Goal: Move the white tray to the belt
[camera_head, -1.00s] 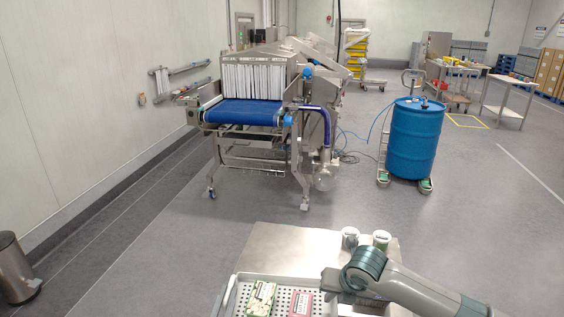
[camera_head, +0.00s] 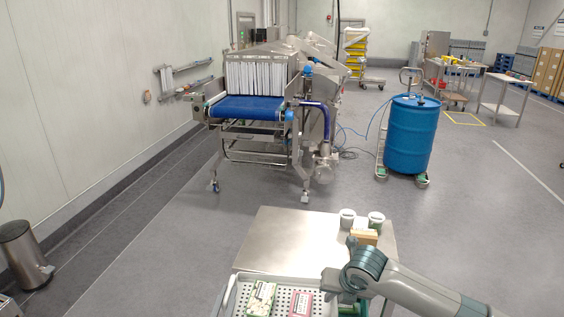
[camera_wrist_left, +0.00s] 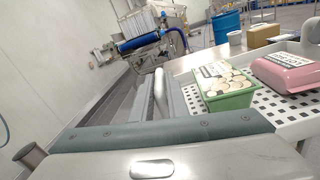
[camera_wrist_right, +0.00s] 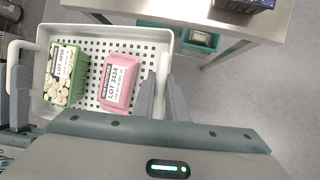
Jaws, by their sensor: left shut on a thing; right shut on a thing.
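The white tray (camera_head: 262,279) with a perforated floor is at the bottom of the head view, cut off by the lower edge. It holds a green pack (camera_wrist_right: 64,75) and a pink pack (camera_wrist_right: 118,82), both with labels. My right gripper (camera_wrist_right: 163,85) is shut on the tray's right handle. My left gripper (camera_wrist_left: 163,95) is shut on the tray's other handle; it is out of the head view. The blue belt (camera_head: 247,108) is at the mouth of the steel conveyor tunnel, beyond the table.
A steel table (camera_head: 290,235) is just beyond the tray, with two cups (camera_head: 347,218) and a cardboard box (camera_head: 364,237) on it. A blue barrel (camera_head: 411,135) stands right of the conveyor. A bin (camera_head: 22,255) is at the left wall. Open floor lies left of the table.

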